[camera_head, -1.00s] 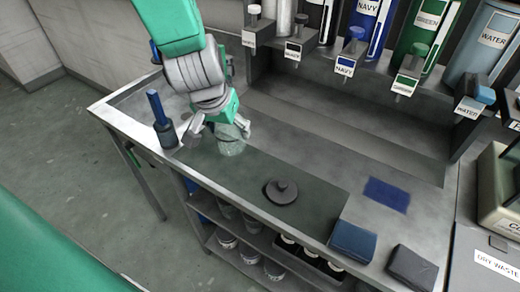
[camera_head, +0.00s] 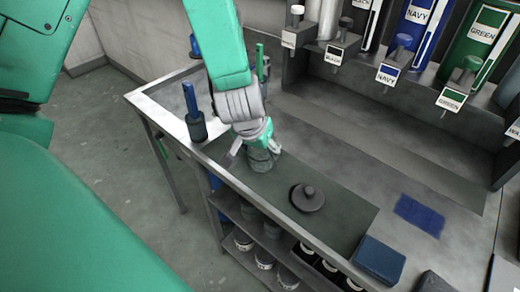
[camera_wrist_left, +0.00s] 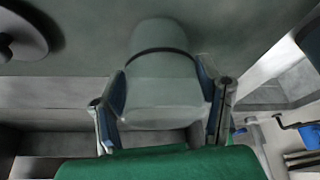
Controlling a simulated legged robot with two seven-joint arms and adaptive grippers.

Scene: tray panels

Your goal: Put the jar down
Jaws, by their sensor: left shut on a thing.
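The glass jar (camera_head: 262,160) is see-through and stands upright at the left part of the dark mat (camera_head: 338,212) on the bench. My left gripper (camera_head: 255,148) is shut on it from above, with fingers on both sides. In the left wrist view the pale jar (camera_wrist_left: 164,52), with a dark band around it, sits between the fingers of the left gripper (camera_wrist_left: 163,98). Its base is at or very near the mat; I cannot tell if it touches. A dark round lid with a knob (camera_head: 307,198) lies on the mat to the right. My right gripper is not in view.
A blue-handled tool in a dark holder (camera_head: 195,115) stands left of the jar. A folded blue cloth (camera_head: 379,260) and a flat blue patch (camera_head: 419,215) are to the right. Labelled dispensers (camera_head: 390,65) line the back. Mat between jar and lid is narrow but clear.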

